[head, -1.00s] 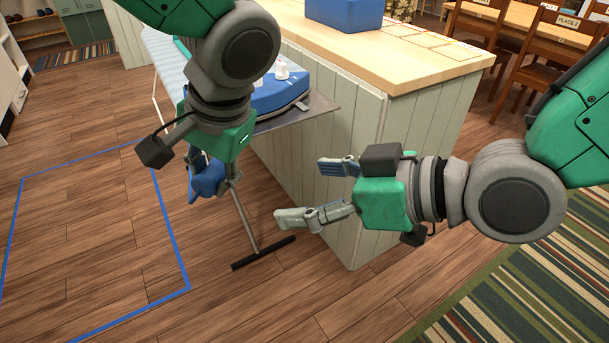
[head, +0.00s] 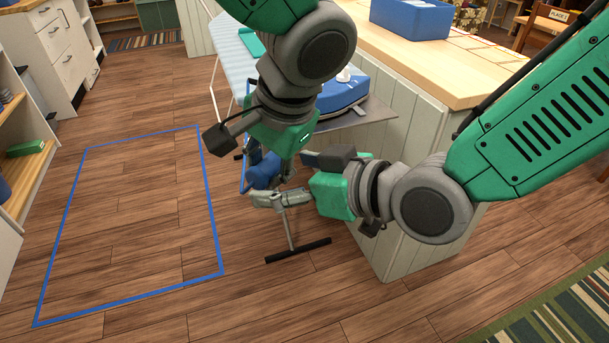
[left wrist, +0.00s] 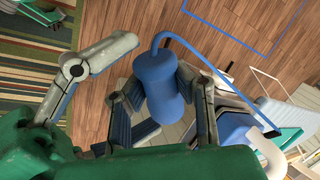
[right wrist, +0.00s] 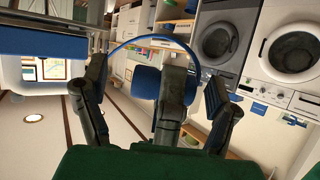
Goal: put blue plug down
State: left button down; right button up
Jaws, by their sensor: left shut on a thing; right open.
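The blue plug (head: 262,172) hangs in the head view below my left arm, with a blue cord looping from it. My left gripper (head: 280,170) is shut on it; the left wrist view shows the plug (left wrist: 158,82) upright between the fingers. My right gripper (head: 284,182) is open close beside the plug, its fingers reaching toward it from the right. In the right wrist view the plug (right wrist: 147,82) shows between the spread fingers, partly behind a grey finger. I cannot tell whether the right fingers touch it.
A blue iron (head: 345,93) rests on the ironing board (head: 236,60) behind my arms. A wooden-topped counter (head: 440,60) stands to the right, with a blue bin (head: 410,18) on it. Blue tape (head: 215,215) outlines clear floor at left.

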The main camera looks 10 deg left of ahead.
jog(key=shift+w, duration=0.1)
jog(key=c, duration=1.3)
pick_arm(q)
jog(key=c, duration=1.3)
grip_release()
jog(key=shift+s, duration=0.1)
jog(key=shift+c, duration=0.2)
pick_arm(e)
jog(key=shift+o, duration=0.2)
